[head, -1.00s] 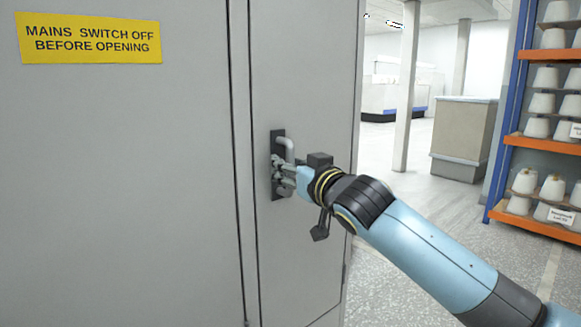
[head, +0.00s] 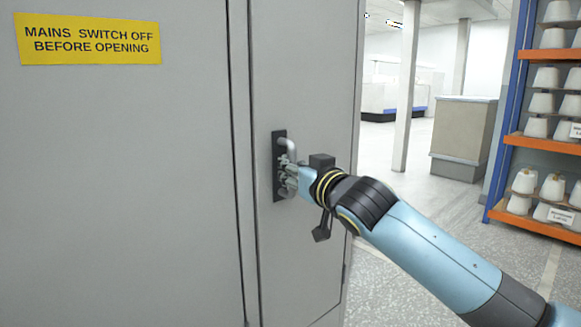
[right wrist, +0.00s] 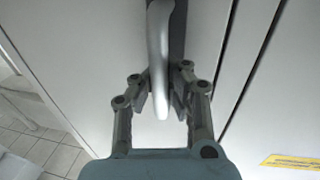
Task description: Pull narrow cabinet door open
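The narrow grey cabinet door (head: 308,75) stands in the middle of the head view, flush beside the wide door, and looks closed. Its grey bar handle (head: 290,147) sits on a dark upright plate. My right gripper (head: 288,175) is at the lower part of the handle. In the right wrist view, the handle (right wrist: 159,45) runs between the two fingers of the gripper (right wrist: 161,88), which are drawn in close on both sides and appear to grip it. My left gripper is not in view.
The wide cabinet door (head: 120,190) with a yellow warning sign (head: 89,40) fills the left. Open speckled floor (head: 400,290) lies to the right of the cabinet. A shelf rack (head: 510,140) with white cones stands at the far right, and a grey counter (head: 462,130) stands further back.

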